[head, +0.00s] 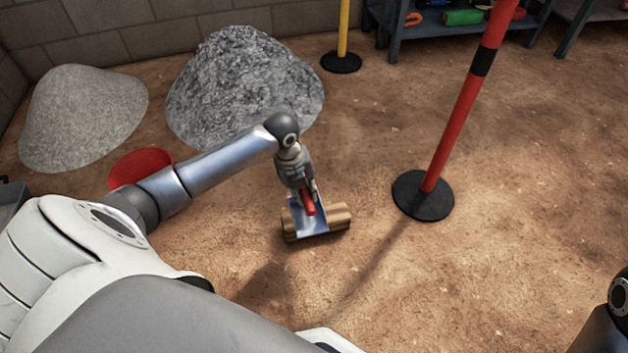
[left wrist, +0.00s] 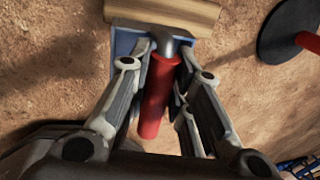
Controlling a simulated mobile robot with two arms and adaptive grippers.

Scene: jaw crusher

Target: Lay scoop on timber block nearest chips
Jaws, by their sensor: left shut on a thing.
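The scoop has a blue-grey metal pan (head: 309,224) and a red handle (head: 308,203). My left gripper (head: 308,194) is shut on the red handle, which shows between the fingers in the left wrist view (left wrist: 157,95). In the head view the pan lies across the middle of a timber block (head: 341,216), whose ends show on both sides. The block also shows at the top of the left wrist view (left wrist: 165,12). I cannot tell whether the pan rests on it. A coarse grey heap (head: 240,85), probably the chips, lies behind. My right gripper is out of view.
A paler, finer heap (head: 80,115) lies at the left. A red round container (head: 140,165) is partly behind my left arm. A red post on a black base (head: 423,196) stands right of the block. A yellow post (head: 343,30) and shelving (head: 455,28) are behind.

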